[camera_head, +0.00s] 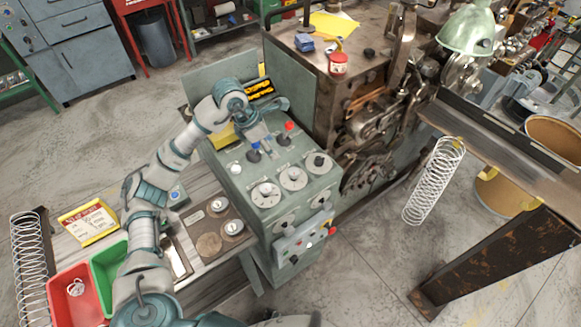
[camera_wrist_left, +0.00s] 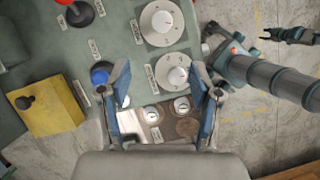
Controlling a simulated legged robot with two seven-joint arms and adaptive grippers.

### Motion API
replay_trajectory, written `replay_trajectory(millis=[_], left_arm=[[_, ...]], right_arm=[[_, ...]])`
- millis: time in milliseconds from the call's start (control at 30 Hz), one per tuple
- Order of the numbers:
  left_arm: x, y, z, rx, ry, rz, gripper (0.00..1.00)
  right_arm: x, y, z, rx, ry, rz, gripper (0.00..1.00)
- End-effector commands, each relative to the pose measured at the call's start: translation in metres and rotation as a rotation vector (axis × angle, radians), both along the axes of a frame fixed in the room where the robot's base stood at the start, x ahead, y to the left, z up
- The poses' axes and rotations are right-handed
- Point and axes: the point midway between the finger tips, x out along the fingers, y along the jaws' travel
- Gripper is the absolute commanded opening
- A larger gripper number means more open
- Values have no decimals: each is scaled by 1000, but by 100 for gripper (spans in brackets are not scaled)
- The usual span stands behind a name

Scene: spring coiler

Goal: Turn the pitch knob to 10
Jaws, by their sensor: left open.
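The grey-green coiler control panel (camera_head: 290,195) carries several white-faced dials, including a left dial (camera_head: 268,192), a middle dial (camera_head: 293,177) and a right dial with a dark knob (camera_head: 319,162). The labels are too small to read, so I cannot tell which is the pitch knob. My left gripper (camera_head: 258,142) is over the panel's back left part, near the blue knob (camera_head: 253,155) and red knob (camera_head: 289,127). In the left wrist view the left gripper (camera_wrist_left: 161,68) is open and empty, with a white dial (camera_wrist_left: 177,77) between its fingertips and another dial (camera_wrist_left: 162,21) beyond. Contact is unclear.
A lower front panel (camera_head: 303,242) has small coloured buttons. The coiler body (camera_head: 345,100) stands behind, with a hanging spring (camera_head: 434,180) to its right. Red (camera_head: 62,305) and green (camera_head: 100,268) bins are at lower left. In the wrist view, an arm (camera_wrist_left: 270,75) enters from the right.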

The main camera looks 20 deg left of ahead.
Motion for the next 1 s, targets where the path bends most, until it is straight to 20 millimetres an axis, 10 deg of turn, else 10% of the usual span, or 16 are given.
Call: replay_trajectory(millis=[600, 1000], left_arm=[[28, -44, -124, -6, 4, -3, 64], [32, -50, -141, -5, 2, -4, 64]], right_arm=[[2, 0, 20, -1, -1, 1, 40], [2, 0, 22, -1, -2, 1, 40]])
